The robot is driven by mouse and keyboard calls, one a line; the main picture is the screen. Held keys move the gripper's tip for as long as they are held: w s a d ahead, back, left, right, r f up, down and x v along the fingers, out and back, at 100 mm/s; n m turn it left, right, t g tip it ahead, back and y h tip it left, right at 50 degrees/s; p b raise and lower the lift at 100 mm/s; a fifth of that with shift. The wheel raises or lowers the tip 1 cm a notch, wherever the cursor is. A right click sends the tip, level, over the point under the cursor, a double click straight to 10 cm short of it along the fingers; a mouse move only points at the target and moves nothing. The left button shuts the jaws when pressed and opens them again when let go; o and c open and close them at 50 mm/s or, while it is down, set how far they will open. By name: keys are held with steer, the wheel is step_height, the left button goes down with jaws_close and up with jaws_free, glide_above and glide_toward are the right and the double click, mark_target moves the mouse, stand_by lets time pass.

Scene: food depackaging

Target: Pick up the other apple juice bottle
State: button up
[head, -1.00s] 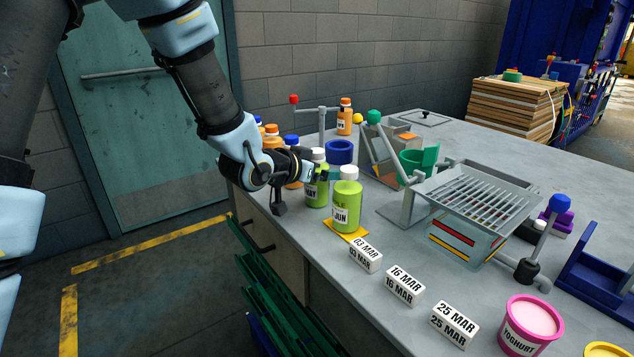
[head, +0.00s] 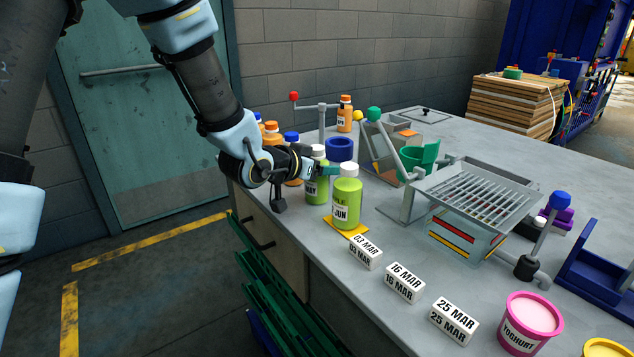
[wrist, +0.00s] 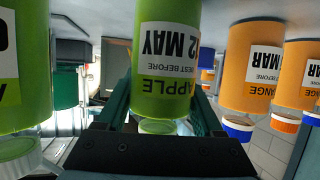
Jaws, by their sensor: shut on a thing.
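A green apple juice bottle with a white cap and a MAY label (head: 316,191) stands near the table's left edge. My gripper (head: 322,171) is shut on its upper part, from the left side. In the wrist view, which is upside down, the bottle (wrist: 165,60) fills the space between the two green fingers, with its label reading APPLE, 12 MAY. A second green apple bottle, labelled JUN (head: 347,205), stands upright just in front of it on a yellow mat (head: 352,235), apart from my gripper. It also shows at the left edge of the wrist view (wrist: 22,80).
Orange juice bottles (wrist: 252,65) stand close to the other side of my gripper. A blue ring-shaped holder (head: 340,150) and a grey device with a green cup (head: 415,163) are behind. Date blocks (head: 404,284) and a yoghurt tub (head: 530,325) lie along the front edge.

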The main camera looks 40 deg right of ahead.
jaws_close()
steer(key=shift+r, duration=0.1)
